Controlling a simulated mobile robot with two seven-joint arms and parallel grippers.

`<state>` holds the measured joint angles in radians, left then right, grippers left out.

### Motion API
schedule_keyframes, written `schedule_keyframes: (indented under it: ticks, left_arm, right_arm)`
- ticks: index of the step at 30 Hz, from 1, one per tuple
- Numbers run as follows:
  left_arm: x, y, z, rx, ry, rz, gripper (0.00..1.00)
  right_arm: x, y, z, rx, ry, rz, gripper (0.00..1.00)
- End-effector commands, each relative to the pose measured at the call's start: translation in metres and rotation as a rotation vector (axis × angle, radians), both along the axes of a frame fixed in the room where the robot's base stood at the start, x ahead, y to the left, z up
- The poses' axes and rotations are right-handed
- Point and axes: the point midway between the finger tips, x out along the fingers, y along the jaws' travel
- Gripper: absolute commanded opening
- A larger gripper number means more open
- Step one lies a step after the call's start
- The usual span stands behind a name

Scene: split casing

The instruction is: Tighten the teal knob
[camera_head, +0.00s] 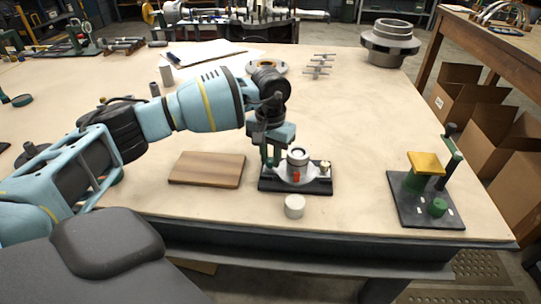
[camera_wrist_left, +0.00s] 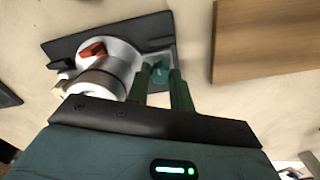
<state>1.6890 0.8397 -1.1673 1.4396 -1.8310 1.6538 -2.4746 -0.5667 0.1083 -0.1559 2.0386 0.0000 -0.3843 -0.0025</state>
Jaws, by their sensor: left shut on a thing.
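A split casing (camera_head: 298,172), pale metal with a red lever (camera_head: 296,176), stands on a black base plate (camera_head: 318,187) near the front edge of the table. It also shows at the upper left of the left wrist view (camera_wrist_left: 122,60). My left gripper (camera_head: 270,158) points down at the casing's left side. In the left wrist view its two green fingers (camera_wrist_left: 165,88) are shut on the teal knob (camera_wrist_left: 158,72), which shows between the fingertips beside the casing. In the head view the knob is hidden by the gripper. My right gripper is not in view.
A wooden board (camera_head: 207,168) lies left of the base plate. A white cylinder (camera_head: 295,206) stands just in front of it. A dark fixture with a yellow block (camera_head: 426,163) and an upright lever stands to the right. Table between them is clear.

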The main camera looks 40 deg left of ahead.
Motion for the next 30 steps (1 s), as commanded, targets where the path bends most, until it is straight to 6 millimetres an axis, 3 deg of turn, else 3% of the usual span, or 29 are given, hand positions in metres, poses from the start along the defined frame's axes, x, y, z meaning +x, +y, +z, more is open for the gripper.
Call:
schedule_keyframes:
  ticks: [8, 9, 14, 23, 30]
  left_arm:
    - [0.0, 0.0, 0.001, -0.001, -0.002, -0.001, 0.0]
    - [0.0, 0.0, 0.001, -0.001, -0.002, -0.001, 0.23]
    - [0.0, 0.0, 0.001, -0.001, -0.001, 0.0, 0.44]
    - [0.0, 0.0, 0.002, 0.0, -0.001, 0.0, 0.44]
    - [0.001, 0.0, 0.03, 0.001, -0.004, 0.0, 0.44]
  right_arm:
    - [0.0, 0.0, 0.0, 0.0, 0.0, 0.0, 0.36]
    - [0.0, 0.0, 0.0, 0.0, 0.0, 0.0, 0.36]
    - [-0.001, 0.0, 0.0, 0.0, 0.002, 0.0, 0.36]
    - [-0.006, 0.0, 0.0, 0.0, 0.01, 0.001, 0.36]
    - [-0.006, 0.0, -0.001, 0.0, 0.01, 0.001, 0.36]
